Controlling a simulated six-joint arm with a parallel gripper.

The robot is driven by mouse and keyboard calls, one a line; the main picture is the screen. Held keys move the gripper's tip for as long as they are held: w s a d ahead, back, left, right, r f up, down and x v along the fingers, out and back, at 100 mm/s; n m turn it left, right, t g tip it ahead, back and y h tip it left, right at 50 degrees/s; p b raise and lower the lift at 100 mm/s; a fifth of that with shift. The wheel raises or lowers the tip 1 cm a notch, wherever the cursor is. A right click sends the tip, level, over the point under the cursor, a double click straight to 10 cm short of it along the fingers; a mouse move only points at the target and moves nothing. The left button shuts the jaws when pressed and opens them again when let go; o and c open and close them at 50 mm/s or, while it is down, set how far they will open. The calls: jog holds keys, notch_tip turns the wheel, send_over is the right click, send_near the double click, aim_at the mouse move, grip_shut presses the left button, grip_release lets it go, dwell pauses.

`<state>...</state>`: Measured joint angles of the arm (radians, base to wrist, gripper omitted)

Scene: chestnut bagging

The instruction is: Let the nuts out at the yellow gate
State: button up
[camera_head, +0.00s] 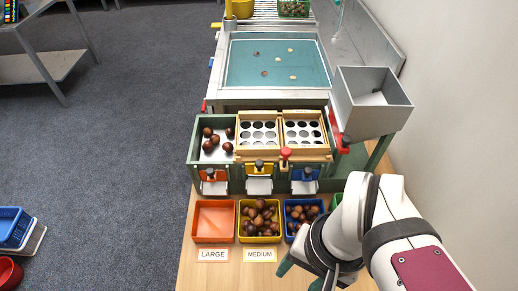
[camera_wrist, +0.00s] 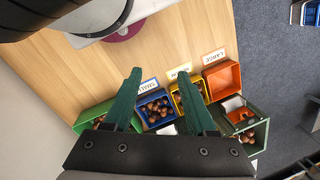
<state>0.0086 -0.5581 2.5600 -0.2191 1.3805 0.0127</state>
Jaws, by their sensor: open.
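The yellow gate (camera_head: 259,169) with its dark knob is the middle one of three on the green-framed sorter (camera_head: 190,150), and a white chute lies below it. The yellow bin (camera_head: 244,238) under it holds several brown nuts and also shows in the wrist view (camera_wrist: 205,90). Two wooden trays with round holes cover the sections behind the yellow and blue gates, so what lies under them is hidden. My gripper (camera_wrist: 159,80) is open and empty, over the table in front of the bins and apart from the gate.
The orange bin (camera_head: 213,220) is empty, and the blue bin (camera_head: 288,225) holds several nuts. Large nuts lie behind the orange gate (camera_head: 212,174). The blue gate (camera_head: 304,174) and a red knob (camera_head: 285,153) are close by. A grey hopper (camera_head: 372,112) stands at right.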

aim_at(260, 164)
jog(key=shift+c, duration=0.4)
jog(key=w+r+n, duration=0.1)
jog(key=w+r, duration=0.1)
jog(key=w, duration=0.2)
jog(key=w+r+n, duration=0.1)
jog(key=w+r, duration=0.1)
jog(key=w, duration=0.2)
jog(key=w+a+r, duration=0.1)
jog(key=w+r, duration=0.2)
jog(key=w, duration=0.1)
jog(key=shift+a+n+h, duration=0.1)
jog(key=shift+n+h, duration=0.2)
jog(key=shift+n, duration=0.1)
jog(key=c, duration=0.7)
jog(key=w+a+r+n, duration=0.1)
jog(key=w, duration=0.3)
jog(key=w+a+r+n, duration=0.1)
jog(key=w, duration=0.3)
jog(key=w+a+r+t, duration=0.1)
jog(key=w+a+r, duration=0.1)
jog(key=w, duration=0.3)
jog(key=shift+a+n+h, duration=0.1)
jog(key=shift+n+h, duration=0.3)
grip_shut()
jog(key=f, duration=0.8)
jog(key=w+f, duration=0.1)
jog(key=f, duration=0.3)
jog(key=shift+a+f, duration=0.2)
jog(key=shift+f, duration=0.65)
jog(key=shift+f, duration=2.05)
